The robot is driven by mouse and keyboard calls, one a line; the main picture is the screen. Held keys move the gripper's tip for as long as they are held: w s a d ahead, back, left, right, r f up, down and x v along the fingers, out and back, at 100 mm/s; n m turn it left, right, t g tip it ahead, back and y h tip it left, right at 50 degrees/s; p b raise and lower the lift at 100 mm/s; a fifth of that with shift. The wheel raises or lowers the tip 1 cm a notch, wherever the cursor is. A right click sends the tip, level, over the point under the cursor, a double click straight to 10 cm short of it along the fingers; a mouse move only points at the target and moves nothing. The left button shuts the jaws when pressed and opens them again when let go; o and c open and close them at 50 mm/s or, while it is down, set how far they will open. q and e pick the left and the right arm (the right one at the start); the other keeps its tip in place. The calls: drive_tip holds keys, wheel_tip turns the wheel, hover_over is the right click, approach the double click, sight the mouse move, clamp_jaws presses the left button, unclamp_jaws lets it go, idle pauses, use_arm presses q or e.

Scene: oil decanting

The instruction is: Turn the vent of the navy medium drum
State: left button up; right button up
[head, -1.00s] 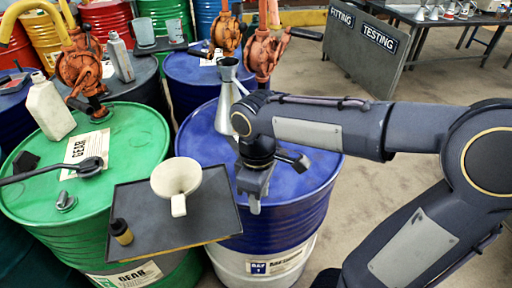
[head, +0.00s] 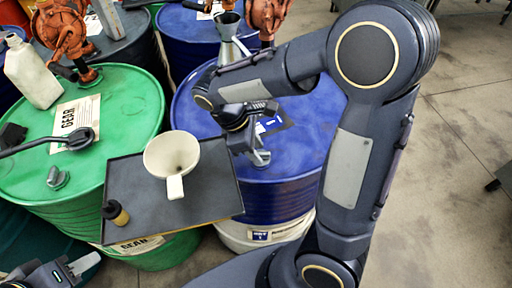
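The navy medium drum (head: 310,135) stands in the middle, its blue lid partly hidden by my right arm. My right gripper (head: 259,157) is low over the lid's left front part, next to the tray. Small grey metal shows at its fingertips; I cannot tell how much of it is the vent and how much is finger. Whether the fingers are closed around the vent is hidden. My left gripper (head: 80,266) is at the bottom left edge, partly cut off, away from the drum; its opening is unclear.
A dark tray (head: 128,185) holding a cream funnel (head: 172,155) and a small dark-capped bottle (head: 116,213) lies left of my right gripper. A green drum (head: 130,110) stands further left.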

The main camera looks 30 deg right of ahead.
drive_tip(key=shift+f, duration=0.1)
clamp_jaws()
drive_tip(key=shift+m, duration=0.3)
drive_tip(key=shift+w+d+m+g+y+p, duration=0.15)
drive_tip(key=shift+m+g+y+p, duration=0.3)
drive_tip(key=shift+m+p, duration=0.55)
drive_tip(key=m+y, duration=0.1)
drive_tip(key=m, duration=0.2)
drive_tip(key=shift+d+g+p, duration=0.1)
drive_tip(key=shift+g+p, duration=0.2)
drive_tip(key=shift+g, duration=0.05)
drive_tip(key=m, duration=0.2)
drive_tip(key=m+y+p, duration=0.1)
drive_tip(key=m, duration=0.1)
drive_tip(key=m+y+p, duration=0.1)
drive_tip(key=m, duration=0.1)
drive_tip(key=shift+w+d+g, duration=0.1)
drive_tip(key=shift+d+g, duration=0.2)
drive_tip(key=shift+d, duration=0.05)
drive_tip(key=m, duration=0.2)
drive_tip(key=m+y, duration=0.1)
drive_tip(key=m, duration=0.1)
drive_tip(key=m+y+p, duration=0.1)
drive_tip(key=m, duration=0.1)
drive_tip(key=shift+d+t+y, duration=0.25)
drive_tip(key=shift+t, duration=0.15)
drive_tip(key=shift+m, duration=0.4)
